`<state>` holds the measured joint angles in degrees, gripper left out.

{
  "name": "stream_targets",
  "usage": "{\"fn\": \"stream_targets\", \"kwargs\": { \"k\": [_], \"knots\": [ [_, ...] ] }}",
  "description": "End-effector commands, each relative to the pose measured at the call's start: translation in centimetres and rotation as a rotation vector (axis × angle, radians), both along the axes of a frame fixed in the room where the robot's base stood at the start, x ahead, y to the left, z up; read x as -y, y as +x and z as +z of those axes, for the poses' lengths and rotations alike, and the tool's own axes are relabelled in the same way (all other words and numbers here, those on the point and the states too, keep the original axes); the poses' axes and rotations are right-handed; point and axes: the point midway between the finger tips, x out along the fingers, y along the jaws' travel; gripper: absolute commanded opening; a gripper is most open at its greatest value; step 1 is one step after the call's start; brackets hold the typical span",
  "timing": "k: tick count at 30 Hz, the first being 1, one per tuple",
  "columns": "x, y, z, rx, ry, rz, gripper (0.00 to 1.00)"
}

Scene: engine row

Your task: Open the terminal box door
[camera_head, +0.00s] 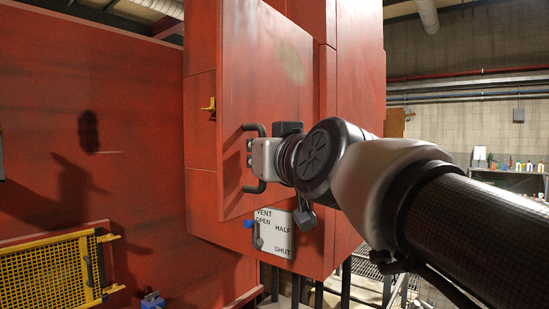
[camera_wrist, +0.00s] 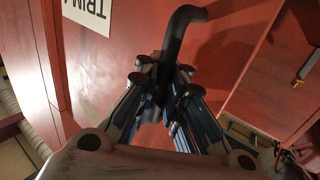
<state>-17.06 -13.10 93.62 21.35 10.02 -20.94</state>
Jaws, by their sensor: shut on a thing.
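The terminal box door (camera_head: 262,75) is a red panel on the red box in the head view. Its left edge stands out from the box, so it looks ajar. A black bar handle (camera_head: 254,187) is fixed near the door's left edge. My gripper (camera_head: 254,158) is at the handle, its fingers partly hidden by its own body. In the wrist view my gripper (camera_wrist: 166,98) has its fingers closed around the black handle (camera_wrist: 178,35). The door's red face (camera_wrist: 215,50) fills much of that view, with a white label reading "TRIM" (camera_wrist: 92,12).
A yellow latch (camera_head: 210,107) sits on the box's left part. Below the door is a white vent plate (camera_head: 273,230) with a blue-knobbed lever. A yellow mesh gate (camera_head: 45,275) stands lower left. A bench with bottles (camera_head: 510,170) is far right.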

Motion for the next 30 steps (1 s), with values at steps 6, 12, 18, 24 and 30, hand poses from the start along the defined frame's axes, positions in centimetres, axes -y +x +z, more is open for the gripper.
{"fn": "stream_targets", "kwargs": {
  "k": [6,12,18,24,30],
  "knots": [
    [-0.2,-0.1,-0.2,-0.007,-0.001,0.006,0.1],
    [-0.2,-0.1,-0.1,-0.005,0.0,0.005,0.23],
    [-0.1,-0.1,-0.1,-0.004,0.0,0.003,0.31],
    [-0.1,-0.1,-0.1,-0.003,0.0,0.003,0.31],
    [0.6,-1.8,0.1,0.0,0.001,0.002,0.31]
  ]
}}
